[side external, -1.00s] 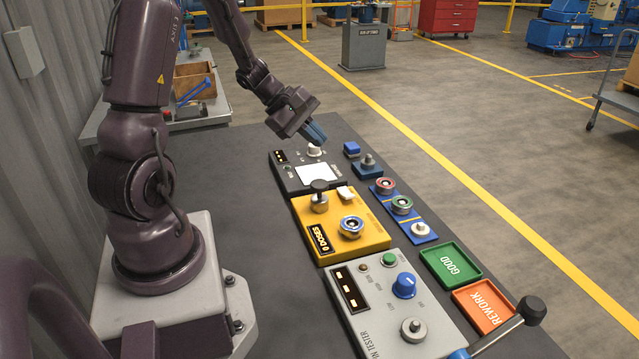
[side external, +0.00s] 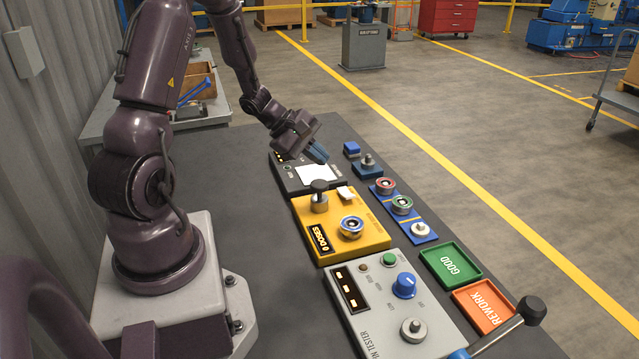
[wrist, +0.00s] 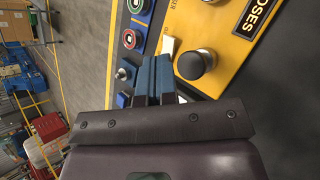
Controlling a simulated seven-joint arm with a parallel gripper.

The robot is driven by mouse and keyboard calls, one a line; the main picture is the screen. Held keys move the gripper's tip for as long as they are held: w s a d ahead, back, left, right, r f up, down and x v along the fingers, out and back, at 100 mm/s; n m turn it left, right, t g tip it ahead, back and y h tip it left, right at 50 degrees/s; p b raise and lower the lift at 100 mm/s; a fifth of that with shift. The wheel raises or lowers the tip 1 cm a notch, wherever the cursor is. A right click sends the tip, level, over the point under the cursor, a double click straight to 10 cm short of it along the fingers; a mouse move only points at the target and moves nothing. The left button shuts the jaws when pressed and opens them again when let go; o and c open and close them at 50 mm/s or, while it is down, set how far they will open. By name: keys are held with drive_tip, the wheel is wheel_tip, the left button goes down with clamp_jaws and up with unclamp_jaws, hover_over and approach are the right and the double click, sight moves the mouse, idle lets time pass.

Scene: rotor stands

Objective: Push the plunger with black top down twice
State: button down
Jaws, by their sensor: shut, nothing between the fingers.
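The plunger with black top (side external: 319,188) stands upright on the yellow box (side external: 372,235), whose display reads "0 DOSES". In the wrist view the plunger's black cap (wrist: 192,65) shows just right of my fingers. My gripper (side external: 321,153) is shut and empty, with blue fingers, tilted above the grey panel behind the yellow box. It is apart from the plunger. A rotor with a blue ring (side external: 351,226) sits on the yellow box. A white switch (side external: 345,193) is beside the plunger.
The grey panel with a white pad (side external: 316,174) lies beyond the yellow box. The grey tester (side external: 385,310) with a long lever is at the near side. A blue strip (side external: 402,208) holds several rotor parts. Green (side external: 450,262) and orange (side external: 485,305) trays lie on the right.

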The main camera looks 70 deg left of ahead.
sight(323, 185)
drive_tip(key=shift+f, duration=1.65)
idle(0.8)
drive_tip(key=shift+f, duration=0.4)
drive_tip(key=shift+f, duration=1.15)
idle(1.0)
drive_tip(key=shift+r, duration=1.6)
drive_tip(key=shift+r, duration=2.5)
